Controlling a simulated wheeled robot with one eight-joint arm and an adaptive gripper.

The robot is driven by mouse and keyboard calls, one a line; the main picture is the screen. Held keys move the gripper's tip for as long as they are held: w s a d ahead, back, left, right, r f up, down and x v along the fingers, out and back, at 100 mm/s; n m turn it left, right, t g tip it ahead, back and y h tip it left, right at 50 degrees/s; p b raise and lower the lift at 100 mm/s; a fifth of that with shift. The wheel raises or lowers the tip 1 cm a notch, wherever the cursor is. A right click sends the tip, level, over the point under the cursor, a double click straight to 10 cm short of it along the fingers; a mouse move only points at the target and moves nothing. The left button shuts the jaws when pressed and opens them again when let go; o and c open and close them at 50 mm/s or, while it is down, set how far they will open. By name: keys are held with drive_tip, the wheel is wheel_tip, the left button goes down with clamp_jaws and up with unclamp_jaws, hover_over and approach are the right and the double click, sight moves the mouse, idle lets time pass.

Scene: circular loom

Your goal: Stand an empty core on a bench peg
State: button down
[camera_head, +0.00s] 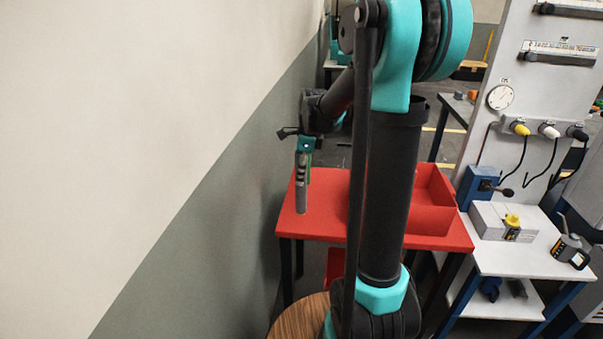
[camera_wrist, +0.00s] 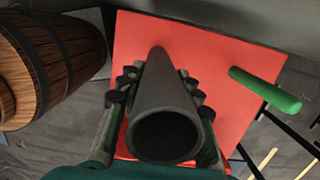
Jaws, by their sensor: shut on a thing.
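A dark grey hollow core (camera_head: 301,200) is held upright in my gripper (camera_head: 304,160) above the left part of the red bench (camera_head: 335,218). The wrist view looks down on the core's open, empty upper end (camera_wrist: 167,136), with the fingers (camera_wrist: 160,90) shut on either side of it. Its lower end appears close to the bench top; I cannot tell whether it touches, or whether a peg is inside. A green rod, perhaps a bench peg (camera_wrist: 265,90), rises from the bench to the right of the core in the wrist view.
The red bench has a walled tray section (camera_head: 433,200) on its right. A wooden barrel (camera_wrist: 55,65) stands beside the bench. The wall (camera_head: 225,200) is close on the left. A white table (camera_head: 510,255) with tools stands at right.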

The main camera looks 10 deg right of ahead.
drive_tip(key=c, duration=1)
unclamp_jaws()
drive_tip(key=shift+f, duration=0.1)
drive_tip(key=shift+o, duration=0.2)
wheel_tip(320, 180, up, 12)
drive_tip(key=d, duration=0.1)
drive_tip(key=shift+s+d, duration=0.25)
drive_tip(key=shift+d, duration=0.05)
